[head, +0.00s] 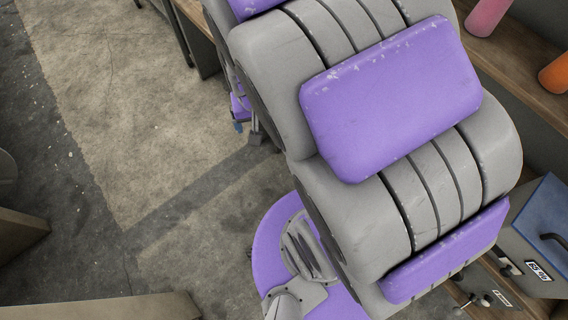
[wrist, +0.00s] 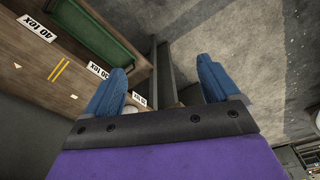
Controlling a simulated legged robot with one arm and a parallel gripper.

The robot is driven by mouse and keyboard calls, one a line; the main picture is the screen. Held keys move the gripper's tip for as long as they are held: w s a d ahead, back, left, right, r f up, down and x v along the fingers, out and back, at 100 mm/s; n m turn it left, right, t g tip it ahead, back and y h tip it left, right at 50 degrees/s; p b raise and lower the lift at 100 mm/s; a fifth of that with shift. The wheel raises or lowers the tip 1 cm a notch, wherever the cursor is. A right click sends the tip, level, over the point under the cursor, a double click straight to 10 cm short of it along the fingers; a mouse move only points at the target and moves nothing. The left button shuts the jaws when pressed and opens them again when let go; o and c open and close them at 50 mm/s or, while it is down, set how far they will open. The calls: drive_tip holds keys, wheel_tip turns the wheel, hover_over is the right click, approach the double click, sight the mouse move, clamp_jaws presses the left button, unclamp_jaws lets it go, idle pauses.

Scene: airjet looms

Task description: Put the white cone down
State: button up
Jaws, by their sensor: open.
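My gripper (wrist: 162,68) shows in the wrist view as two blue fingers spread wide apart, with nothing clearly held between them. No white cone can be made out for certain in either view. A small pale rounded patch (wrist: 129,109) shows beside the left finger, mostly hidden by the gripper; I cannot tell what it is. In the head view my purple and grey arm fills the middle and hides much of what lies behind it.
In the wrist view, a wooden surface (wrist: 50,75) with white labels, one reading 40 tex, and a green tray (wrist: 90,32) lie left. In the head view, a pink cone (head: 487,14) and an orange cone (head: 556,74) stand on a wooden shelf (head: 515,70). Floor (head: 130,120) is open left.

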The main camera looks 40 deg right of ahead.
drive_tip(key=s+a+r+n+g, duration=0.1)
drive_tip(key=s+a+r+n, duration=0.1)
drive_tip(key=s, duration=0.6)
drive_tip(key=s+a+r+n+g, duration=0.1)
drive_tip(key=s+r+n+g, duration=0.1)
drive_tip(key=s+r, duration=0.3)
drive_tip(key=s, duration=0.2)
drive_tip(key=shift+s+a+n+y, duration=0.3)
drive_tip(key=shift+s+a, duration=0.1)
wheel_tip(320, 180, down, 4)
drive_tip(key=b, duration=0.3)
drive_tip(key=shift+r, duration=0.2)
